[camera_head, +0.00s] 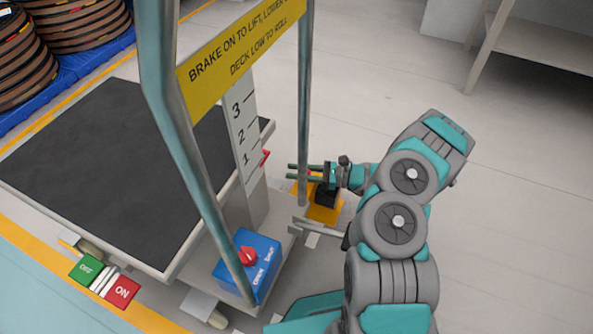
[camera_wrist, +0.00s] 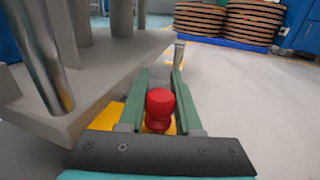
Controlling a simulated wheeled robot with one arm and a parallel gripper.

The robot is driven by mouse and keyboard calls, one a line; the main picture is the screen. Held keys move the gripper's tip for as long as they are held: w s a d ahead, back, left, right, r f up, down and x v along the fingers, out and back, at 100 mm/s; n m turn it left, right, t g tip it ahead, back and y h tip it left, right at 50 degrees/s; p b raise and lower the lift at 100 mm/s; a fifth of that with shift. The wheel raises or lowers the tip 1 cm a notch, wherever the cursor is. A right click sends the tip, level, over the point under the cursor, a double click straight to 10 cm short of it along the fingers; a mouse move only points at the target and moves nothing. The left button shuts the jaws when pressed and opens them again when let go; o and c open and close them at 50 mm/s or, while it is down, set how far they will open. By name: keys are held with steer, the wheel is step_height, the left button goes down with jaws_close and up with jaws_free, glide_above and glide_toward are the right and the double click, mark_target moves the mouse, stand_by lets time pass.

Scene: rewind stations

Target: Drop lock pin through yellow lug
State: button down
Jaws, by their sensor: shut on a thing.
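The lock pin's red knob (camera_wrist: 160,103) sits between the green fingers of my gripper (camera_wrist: 160,76) in the wrist view. A yellow piece, probably the lug (camera_head: 325,213), lies low under my gripper. It also shows beneath the knob in the wrist view (camera_wrist: 107,117).
The lift cart has a black deck (camera_head: 110,150), a numbered scale (camera_head: 242,128) and a steel handle frame (camera_head: 303,90) close to my gripper. A blue valve box (camera_head: 262,256) and green and red OFF/ON pedals (camera_head: 122,291) are at its base. Floor at right is clear.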

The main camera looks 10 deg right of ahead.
steer(key=c, duration=0.5)
jaws_free()
steer(key=p+v, duration=0.1)
steer(key=v, duration=0.6)
steer(key=shift+s+d+f, duration=0.1)
steer(key=shift+d, duration=0.3)
